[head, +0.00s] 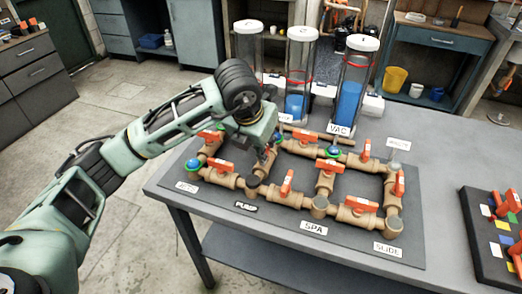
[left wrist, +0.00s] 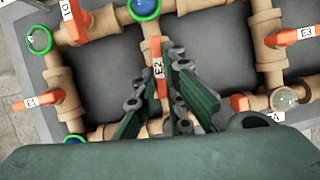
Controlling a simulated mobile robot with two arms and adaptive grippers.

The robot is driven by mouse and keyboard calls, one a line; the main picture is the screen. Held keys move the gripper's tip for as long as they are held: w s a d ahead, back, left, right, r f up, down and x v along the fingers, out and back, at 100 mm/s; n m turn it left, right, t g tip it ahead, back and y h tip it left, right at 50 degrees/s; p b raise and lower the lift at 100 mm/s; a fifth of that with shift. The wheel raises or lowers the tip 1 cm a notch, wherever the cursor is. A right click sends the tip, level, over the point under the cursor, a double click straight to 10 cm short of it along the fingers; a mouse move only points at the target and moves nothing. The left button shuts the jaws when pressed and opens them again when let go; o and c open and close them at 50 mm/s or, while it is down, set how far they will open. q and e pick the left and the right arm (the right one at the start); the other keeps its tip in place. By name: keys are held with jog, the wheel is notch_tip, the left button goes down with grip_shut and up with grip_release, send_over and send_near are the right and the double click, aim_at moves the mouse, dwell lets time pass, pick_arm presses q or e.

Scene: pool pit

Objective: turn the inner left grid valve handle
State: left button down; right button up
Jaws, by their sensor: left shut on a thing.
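The inner left valve handle, orange with an E2 label (left wrist: 157,68), sits on a tan pipe between my left gripper's fingers in the left wrist view. My left gripper (left wrist: 162,90) is shut on this handle. In the head view my left gripper (head: 268,146) comes down over the left part of the pipe grid and hides most of the handle. The tan pipe grid (head: 240,183) carries several orange handles, such as E1 (left wrist: 36,102) and E3 (left wrist: 290,37). My right gripper is in neither view.
The grid stands on a grey table (head: 437,170). Clear cylinders with blue liquid (head: 350,100) stand behind it. A dark board with coloured squares and orange parts (head: 495,230) lies at the right. Other handles and pipes lie close around the gripper.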

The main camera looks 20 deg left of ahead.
pick_arm(q)
jog(key=shift+d+n+y+b, duration=0.1)
jog(key=shift+n+y+b, duration=0.2)
jog(key=shift+n, duration=0.4)
jog(key=shift+r, duration=0.15)
jog(key=c, duration=1.8)
grip_release()
jog(key=shift+c, duration=0.2)
jog(key=v, duration=1.1)
jog(key=shift+s+r, duration=0.25)
jog(key=shift+r, duration=0.1)
